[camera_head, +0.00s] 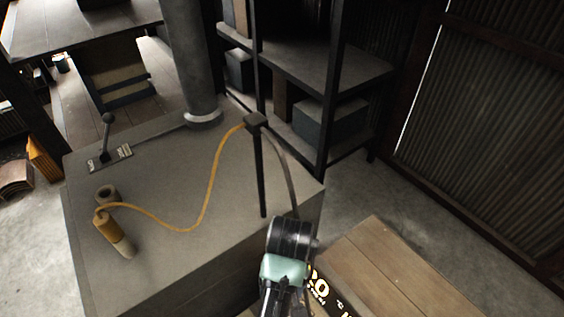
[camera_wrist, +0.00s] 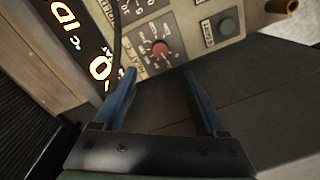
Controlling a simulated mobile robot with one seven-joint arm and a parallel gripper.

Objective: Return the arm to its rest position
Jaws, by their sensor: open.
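My gripper (camera_wrist: 160,72) shows in the wrist view with its two blue fingers spread apart and nothing between them. In the head view my arm (camera_head: 286,265) reaches up from the bottom edge, at the near right edge of a grey block-like table (camera_head: 165,220). The fingers cannot be made out there.
A wooden top (camera_head: 410,275) lies right of my arm. Shelves (camera_head: 320,65) stand behind.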

